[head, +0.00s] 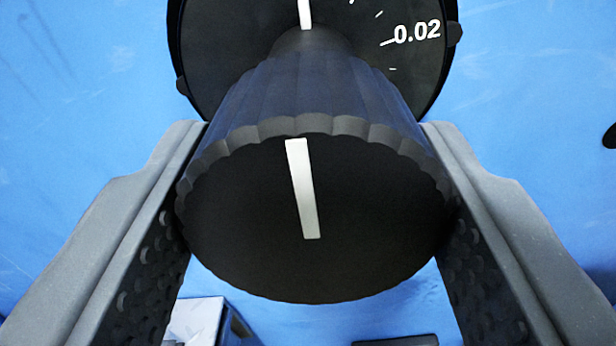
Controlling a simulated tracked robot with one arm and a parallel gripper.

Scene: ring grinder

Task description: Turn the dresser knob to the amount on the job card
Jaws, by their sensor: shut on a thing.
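The dresser knob (255,215) is a black, fluted knob with a white pointer line on its face, in the middle of the head view. The line runs nearly upright, its top leaning slightly left. Behind the knob is a black round dial (225,60) with white ticks and the number 0.02 at its upper right. A white mark shows at the dial's top centre, cut by the picture edge. My gripper (315,215) is shut on the knob, one grey finger on each side. The job card cannot be made out.
The dial sits on a blue panel (90,70) with scuffs. A pale box-like thing (197,320) shows at the bottom left, and a dark flat edge (400,341) at the bottom right. A dark shape (609,136) is cut off at the right edge.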

